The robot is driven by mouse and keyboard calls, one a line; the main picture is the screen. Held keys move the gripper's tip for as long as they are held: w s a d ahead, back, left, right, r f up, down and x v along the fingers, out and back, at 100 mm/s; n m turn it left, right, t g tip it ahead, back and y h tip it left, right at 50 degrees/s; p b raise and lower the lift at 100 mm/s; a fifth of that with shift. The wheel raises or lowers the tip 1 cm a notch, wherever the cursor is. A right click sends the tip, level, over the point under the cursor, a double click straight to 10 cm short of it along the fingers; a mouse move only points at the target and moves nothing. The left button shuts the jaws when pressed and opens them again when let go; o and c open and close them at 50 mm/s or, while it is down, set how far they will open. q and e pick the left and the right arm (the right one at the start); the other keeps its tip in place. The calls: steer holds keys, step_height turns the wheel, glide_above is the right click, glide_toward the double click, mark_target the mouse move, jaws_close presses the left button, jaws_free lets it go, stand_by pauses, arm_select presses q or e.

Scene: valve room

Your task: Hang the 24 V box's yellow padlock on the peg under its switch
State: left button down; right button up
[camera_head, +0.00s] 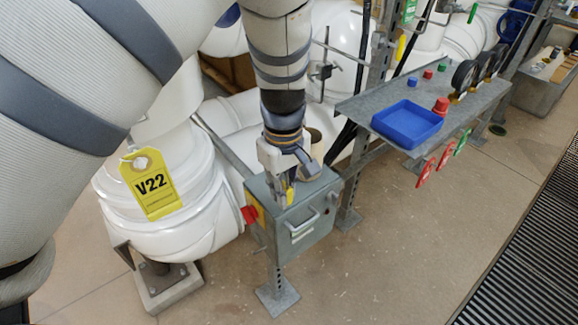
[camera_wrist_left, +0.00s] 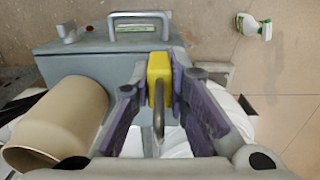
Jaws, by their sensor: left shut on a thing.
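My left gripper (camera_head: 288,188) is shut on the yellow padlock (camera_head: 291,197), just above the top of the grey box (camera_head: 308,221). The left wrist view shows the padlock (camera_wrist_left: 159,72) between the two fingertips (camera_wrist_left: 159,90), its metal shackle (camera_wrist_left: 158,125) pointing toward the bottom of the picture. The box (camera_wrist_left: 100,65) lies behind it there. A red switch (camera_head: 249,214) on a yellow plate sits on the box's left side in the head view. My right gripper is not in view.
A tan cylinder (camera_wrist_left: 58,122) stands close beside the left gripper. A bench with a blue tray (camera_head: 407,124) and gauges is to the right.

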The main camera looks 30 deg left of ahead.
arm_select(q)
steer(key=a, duration=0.1)
steer(key=w+a, duration=0.1)
steer(key=a, duration=0.2)
steer(key=shift+w, duration=0.3)
steer(key=shift+w+a+f, duration=0.1)
steer(key=shift+a+f, duration=0.1)
steer(key=shift+f, duration=0.35)
steer(key=shift+a+f, duration=0.15)
steer(key=shift+f, duration=0.8)
steer(key=shift+f, duration=0.1)
steer(key=shift+f, duration=0.15)
steer(key=c, duration=1.6)
jaws_free()
steer(key=shift+o, duration=0.2)
